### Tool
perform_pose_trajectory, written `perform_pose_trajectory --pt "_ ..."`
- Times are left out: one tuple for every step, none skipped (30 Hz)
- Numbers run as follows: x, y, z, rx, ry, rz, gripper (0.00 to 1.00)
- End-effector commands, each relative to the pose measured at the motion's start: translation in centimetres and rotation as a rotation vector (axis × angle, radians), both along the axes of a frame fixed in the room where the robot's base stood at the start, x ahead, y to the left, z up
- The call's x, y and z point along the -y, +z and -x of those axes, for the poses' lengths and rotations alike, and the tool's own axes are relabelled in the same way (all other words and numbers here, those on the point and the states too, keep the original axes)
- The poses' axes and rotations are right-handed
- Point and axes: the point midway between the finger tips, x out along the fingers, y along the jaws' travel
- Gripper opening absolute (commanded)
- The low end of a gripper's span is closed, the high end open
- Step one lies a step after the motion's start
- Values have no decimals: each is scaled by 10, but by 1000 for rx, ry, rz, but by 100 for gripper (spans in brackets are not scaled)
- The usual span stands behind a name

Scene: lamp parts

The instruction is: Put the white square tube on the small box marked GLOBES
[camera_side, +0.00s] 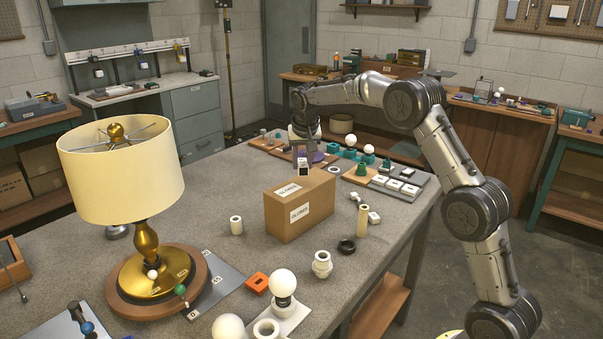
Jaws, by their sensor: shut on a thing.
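The small cardboard box marked GLOBES (318,206) stands on the grey table, with white labels on its front and top. The fingers partly hide the tube's upper part.
A lamp with a cream shade (122,170) stands at the left. A white cylinder (236,225), a beige tube (363,221), a black ring (347,246) and a white socket (322,264) surround the box. Boards with small parts (398,185) lie behind it. The table left of the box is mostly clear.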

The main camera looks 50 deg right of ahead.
Motion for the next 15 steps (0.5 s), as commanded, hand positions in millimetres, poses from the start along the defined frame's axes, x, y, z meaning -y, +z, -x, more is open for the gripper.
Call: perform_pose_trajectory --pt "1 -4 -2 -1 0 1 0" --pt "2 -6 -4 -1 0 0 0" --pt "3 -11 -7 -2 0 -1 0" --pt "3 -16 -6 -4 0 -1 0" --pt "2 -21 -6 -4 0 -1 0" --pt "2 -27 -5 -4 0 -1 0" --pt "2 -31 -5 -4 0 -1 0" --pt "2 -34 -6 -3 0 0 0" --pt "2 -37 -6 -1 0 1 0" --pt "2 -38 -6 0 0 0 0" --pt "2 -38 -6 1 0 1 0" --pt "2 -38 -6 1 0 1 0" --pt "2 -38 -6 1 0 1 0" --pt "2 -38 -6 1 0 1 0" --pt "2 -38 -6 1 0 1 0"
